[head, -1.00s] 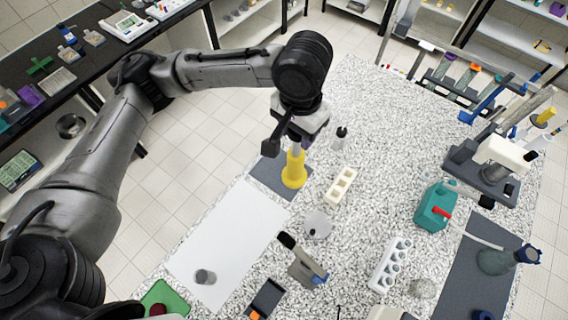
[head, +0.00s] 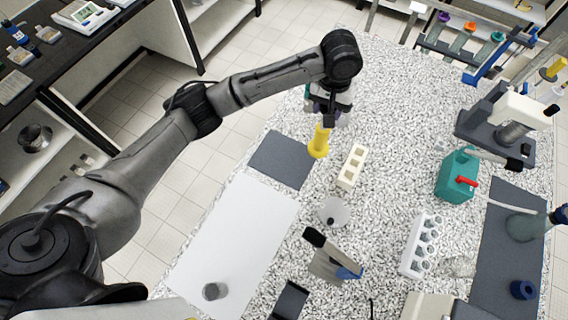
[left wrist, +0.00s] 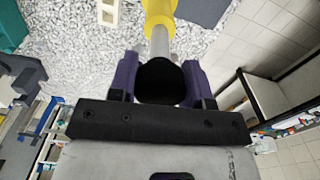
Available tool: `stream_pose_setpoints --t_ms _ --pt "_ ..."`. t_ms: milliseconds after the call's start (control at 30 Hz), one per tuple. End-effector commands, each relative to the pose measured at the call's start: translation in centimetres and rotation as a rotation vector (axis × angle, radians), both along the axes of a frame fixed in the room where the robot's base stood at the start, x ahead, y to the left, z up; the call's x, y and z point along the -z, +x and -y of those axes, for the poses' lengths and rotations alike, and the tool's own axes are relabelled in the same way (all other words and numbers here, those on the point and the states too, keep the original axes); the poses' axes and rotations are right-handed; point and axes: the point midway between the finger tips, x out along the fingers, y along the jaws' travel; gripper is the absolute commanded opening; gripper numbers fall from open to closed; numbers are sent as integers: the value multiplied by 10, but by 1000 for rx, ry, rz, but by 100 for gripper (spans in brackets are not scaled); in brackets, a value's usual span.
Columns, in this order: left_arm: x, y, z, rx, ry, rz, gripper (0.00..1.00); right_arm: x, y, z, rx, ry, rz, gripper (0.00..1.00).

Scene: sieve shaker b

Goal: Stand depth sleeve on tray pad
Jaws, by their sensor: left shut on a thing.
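A yellow sleeve (head: 319,141) with a wider lower end, which I take for the depth sleeve, hangs below my left gripper (head: 326,113) on a grey shaft. In the left wrist view, the purple fingers of my left gripper (left wrist: 160,80) are shut on the black top of this piece. The grey shaft (left wrist: 160,42) runs from there into the yellow sleeve (left wrist: 160,12). The sleeve shows at the right edge of a dark grey pad (head: 280,160); whether it touches the table is unclear. A white pad (head: 235,235) lies nearer. My right gripper is not in view.
A cream block with holes (head: 352,167) stands right of the sleeve. A teal box (head: 457,176) stands at the right. A grey cylinder (head: 214,291) is on the white pad.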

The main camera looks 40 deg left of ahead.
Motion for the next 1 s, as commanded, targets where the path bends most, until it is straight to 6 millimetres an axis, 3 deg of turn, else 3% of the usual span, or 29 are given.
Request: stream_pose_setpoints --t_ms 33,100,467,1000 --pt "20 4 -1 -18 -3 0 0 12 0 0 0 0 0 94" --pt "34 7 -4 -38 -3 0 0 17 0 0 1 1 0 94" --pt "69 9 -22 -81 1 2 0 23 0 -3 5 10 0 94" --pt "122 -24 -106 -80 1 2 0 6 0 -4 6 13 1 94"
